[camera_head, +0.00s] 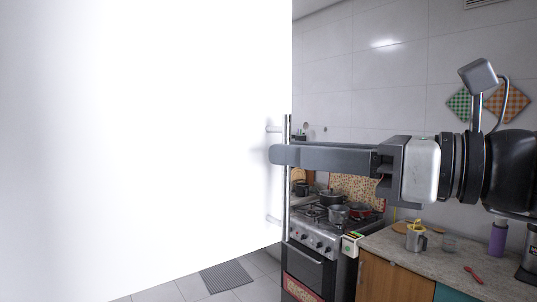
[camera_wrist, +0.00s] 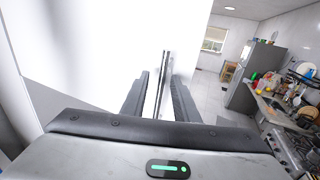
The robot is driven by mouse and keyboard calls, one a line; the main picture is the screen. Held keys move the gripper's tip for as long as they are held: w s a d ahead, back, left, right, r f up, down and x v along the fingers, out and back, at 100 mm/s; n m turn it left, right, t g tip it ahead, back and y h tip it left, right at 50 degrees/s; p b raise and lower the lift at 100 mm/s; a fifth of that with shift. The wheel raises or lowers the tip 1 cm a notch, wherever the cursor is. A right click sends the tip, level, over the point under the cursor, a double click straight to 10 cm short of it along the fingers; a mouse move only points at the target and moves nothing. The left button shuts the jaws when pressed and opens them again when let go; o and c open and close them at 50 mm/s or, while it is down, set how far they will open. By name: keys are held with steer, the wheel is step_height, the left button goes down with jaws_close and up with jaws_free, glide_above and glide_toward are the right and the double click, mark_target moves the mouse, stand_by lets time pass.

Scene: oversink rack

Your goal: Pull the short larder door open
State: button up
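The larder door (camera_head: 150,140) is a large plain white panel filling the left half of the head view. It also shows in the wrist view (camera_wrist: 110,50). Its upright metal bar handle (camera_head: 288,220) is near the panel's right edge, on two short posts. My gripper (camera_head: 277,154) reaches in from the right at the handle's middle height. In the wrist view the handle (camera_wrist: 164,65) stands between my two fingers, with a gap visible beside it, so the fingers look open around it. I cannot tell how far the door is open.
A stove (camera_head: 318,240) with pots stands beyond the handle. A counter (camera_head: 400,258) with a mug and a purple bottle (camera_head: 498,238) is at the lower right. The wrist view shows a fridge (camera_wrist: 258,68) farther back and open tiled floor (camera_wrist: 213,95).

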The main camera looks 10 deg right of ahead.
steer(key=v, duration=1.6)
steer(key=shift+s+d, duration=0.2)
steer(key=shift+s, duration=0.05)
steer(key=w+a+f+n+g+h+p, duration=0.1)
steer(key=w+a+f+n+g+h, duration=0.2)
steer(key=a+f+n, duration=0.35)
steer(key=w+a+f+n+g+h, duration=0.2)
steer(key=w+a+f+n+h, duration=0.15)
steer(key=f, duration=0.65)
step_height(320, 180, down, 13)
steer(key=n+g+h+p, duration=0.1)
steer(key=n+h, duration=0.6)
steer(key=n, duration=0.9)
steer(key=shift+w+d+r+p, duration=0.15)
steer(key=shift+w+d+p, duration=0.1)
steer(key=shift+d+p, duration=0.1)
steer(key=shift+a, duration=0.15)
